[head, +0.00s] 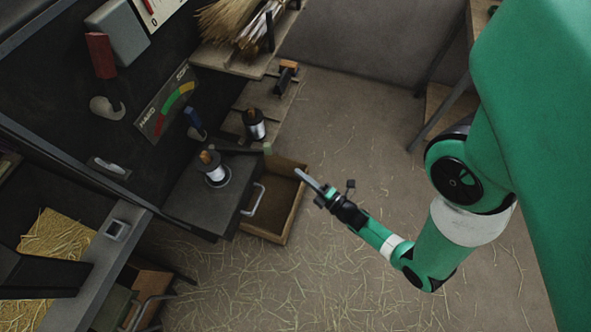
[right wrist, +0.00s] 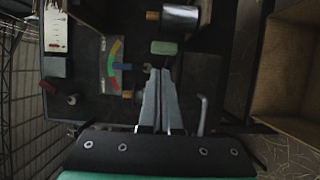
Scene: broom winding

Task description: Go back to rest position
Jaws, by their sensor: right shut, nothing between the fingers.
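My right gripper (head: 308,180) is shut and empty. In the head view it hangs at the end of my green arm, over the right edge of the open wooden drawer (head: 287,212). In the right wrist view my right gripper (right wrist: 160,85) has its fingers together, pointing at the dark machine panel. My left gripper is not in view.
The dark machine carries a coloured gauge (head: 167,103), a red block (head: 101,55) and a metal spool (head: 213,168). Another spool (head: 254,124) stands behind. A shelf (head: 235,58) holds straw bundles. The straw-strewn floor (head: 330,270) is open.

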